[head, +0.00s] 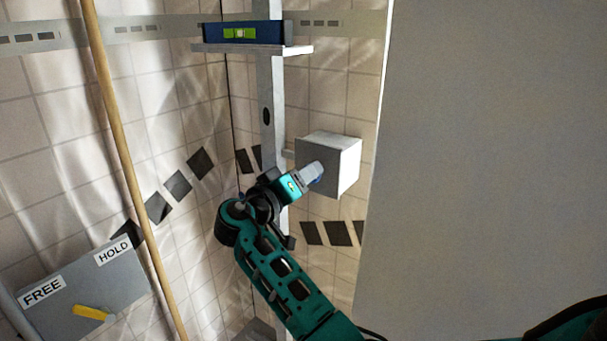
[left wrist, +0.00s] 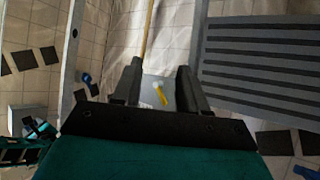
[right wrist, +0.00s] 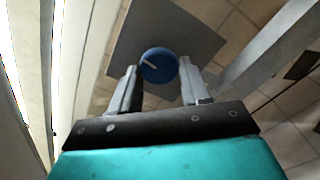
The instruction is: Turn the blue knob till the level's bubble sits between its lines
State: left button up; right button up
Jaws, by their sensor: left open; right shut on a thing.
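The blue knob (right wrist: 159,68) with a pale mark sits on the face of a grey box (head: 343,165). My right gripper (head: 314,172) is shut on the knob, with one finger on each side in the right wrist view. In the head view the gripper hides most of the knob. The blue level (head: 270,33) lies on a small shelf at the top of a post. Its green vial (head: 229,33) shows a paler bubble near the middle; the lines are too small to judge exactly. My left gripper (left wrist: 158,75) is open and empty.
A grey plate (head: 60,300) marked FREE and HOLD, with a yellow lever (head: 93,313), is at lower left. A large grey panel (head: 480,170) fills the right side. The post (head: 278,90) stands beside the box.

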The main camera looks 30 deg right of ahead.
jog(key=o, duration=1)
jog(key=v, duration=1.3)
